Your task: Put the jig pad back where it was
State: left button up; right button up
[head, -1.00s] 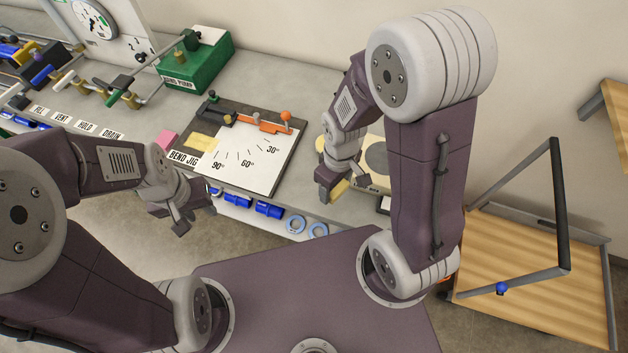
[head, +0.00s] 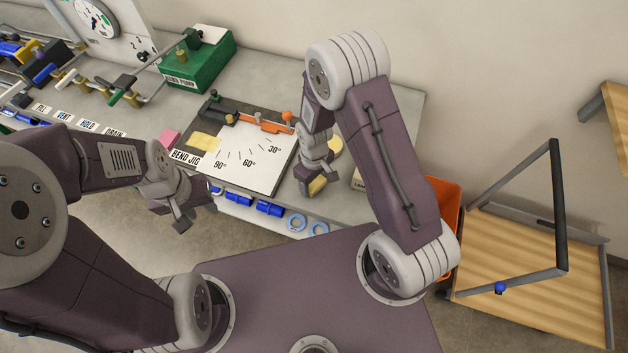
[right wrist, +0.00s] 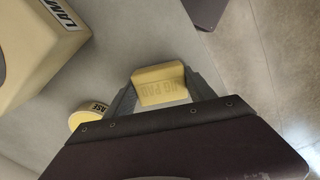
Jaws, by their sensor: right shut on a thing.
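The jig pad (right wrist: 160,84) is a small yellow block with lettering, between the fingers of my right gripper in the right wrist view. My right gripper (head: 309,186) is shut on it, and the pad's yellow edge (head: 317,187) shows in the head view near the bench's front edge, right of the bend jig. The bend jig (head: 262,165) has a white angle plate on a dark board, with an orange-knobbed arm. A flat yellow patch (head: 203,141) lies on its left part. My left gripper (head: 184,220) hangs in front of the bench; its finger opening is unclear.
A round yellow grease tin (right wrist: 88,115) stands beside my right gripper. A cream box marked LAMP (right wrist: 35,45) is near it. A pink block (head: 170,137) lies left of the jig. Blue parts (head: 268,209) and rings line the bench front. An orange bin (head: 445,205) stands right.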

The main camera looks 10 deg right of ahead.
jog(key=shift+f, duration=0.15)
jog(key=o, duration=1.2)
jog(key=shift+s, duration=0.1)
